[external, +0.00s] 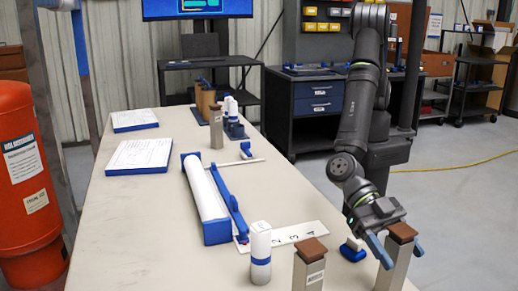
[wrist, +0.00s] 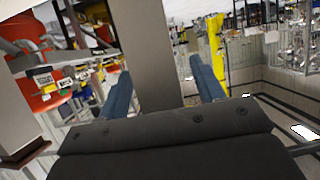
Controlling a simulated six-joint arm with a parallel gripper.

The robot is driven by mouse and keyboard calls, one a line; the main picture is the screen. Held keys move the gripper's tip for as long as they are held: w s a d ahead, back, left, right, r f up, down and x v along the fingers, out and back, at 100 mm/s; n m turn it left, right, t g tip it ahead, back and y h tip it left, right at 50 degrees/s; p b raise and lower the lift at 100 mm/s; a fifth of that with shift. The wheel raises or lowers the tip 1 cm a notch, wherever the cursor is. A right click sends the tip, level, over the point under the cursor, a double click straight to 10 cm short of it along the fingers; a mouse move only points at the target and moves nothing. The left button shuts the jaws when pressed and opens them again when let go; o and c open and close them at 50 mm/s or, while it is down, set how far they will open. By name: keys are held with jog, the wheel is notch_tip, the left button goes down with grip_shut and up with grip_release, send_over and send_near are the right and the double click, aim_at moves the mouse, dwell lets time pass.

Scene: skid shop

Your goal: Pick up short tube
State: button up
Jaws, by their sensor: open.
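The short tube is not labelled; I take it to be one of the beige square tubes with brown caps. One such tube (external: 394,275) stands upright at the front right of the table. My gripper (external: 396,246) is open, with one blue finger on each side of this tube near its top. In the wrist view the beige tube (wrist: 153,50) stands between the open fingers (wrist: 163,85); whether either finger touches it I cannot tell. A second capped tube (external: 309,270) stands to the left, and its brown cap also shows in the wrist view (wrist: 24,152).
A white cylinder with a blue band (external: 260,250) and a small blue-and-white block (external: 352,249) stand close by. A numbered white strip (external: 286,235) and a long white roll in a blue holder (external: 207,200) lie farther back. The table's left front is clear.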

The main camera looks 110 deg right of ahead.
jog(key=shift+x, duration=0.9)
jog(key=shift+c, duration=0.2)
jog(key=c, duration=1.3)
jog(key=shift+r, duration=0.15)
